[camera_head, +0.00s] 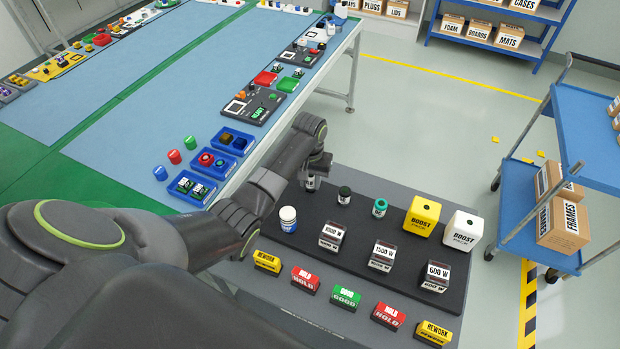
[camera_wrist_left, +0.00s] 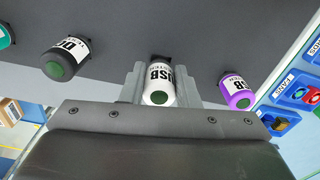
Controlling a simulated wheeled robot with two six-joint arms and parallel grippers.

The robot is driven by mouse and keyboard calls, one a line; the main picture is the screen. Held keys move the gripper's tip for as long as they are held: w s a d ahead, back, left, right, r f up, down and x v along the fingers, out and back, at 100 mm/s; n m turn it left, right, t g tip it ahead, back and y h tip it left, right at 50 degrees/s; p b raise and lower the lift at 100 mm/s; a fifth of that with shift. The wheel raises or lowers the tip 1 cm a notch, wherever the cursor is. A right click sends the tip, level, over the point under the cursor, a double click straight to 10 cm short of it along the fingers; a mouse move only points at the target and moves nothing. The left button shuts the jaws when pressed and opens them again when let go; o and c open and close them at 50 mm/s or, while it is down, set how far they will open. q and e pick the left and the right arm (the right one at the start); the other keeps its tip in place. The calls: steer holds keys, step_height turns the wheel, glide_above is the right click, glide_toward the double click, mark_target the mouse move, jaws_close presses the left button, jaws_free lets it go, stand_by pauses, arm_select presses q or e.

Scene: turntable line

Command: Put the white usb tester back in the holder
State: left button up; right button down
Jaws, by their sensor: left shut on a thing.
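The white usb tester (camera_wrist_left: 158,82) is a white cylinder with black lettering and a dark green end, seen between the two fingers of my left gripper (camera_wrist_left: 160,92). In the head view my left gripper (camera_head: 313,173) is at the far left part of the dark board (camera_head: 318,208), shut on the tester, whose lower part (camera_head: 310,184) shows below it. A purple usb tester (camera_wrist_left: 237,92) shows in the wrist view. I cannot tell whether the white tester touches the board. My right gripper is not in view.
Yellow (camera_head: 422,216) and white (camera_head: 463,231) boost cubes stand at the right. Several clear watt-labelled blocks (camera_head: 382,255) and coloured sign blocks (camera_head: 345,298) line the front. Blue bins (camera_head: 233,140) edge the turntable.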

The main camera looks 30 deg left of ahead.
arm_select(q)
steer(key=shift+f, duration=0.8)
steer(key=o, duration=1.2)
steer(key=shift+c, duration=0.2)
steer(key=shift+r, duration=0.1)
step_height(320, 180, up, 11)
steer(key=shift+r+b, duration=0.2)
steer(key=shift+b, duration=0.65)
steer(key=shift+s+r+p, duration=0.15)
steer(key=shift+r+p, duration=2.75)
steer(key=shift+p, duration=0.1)
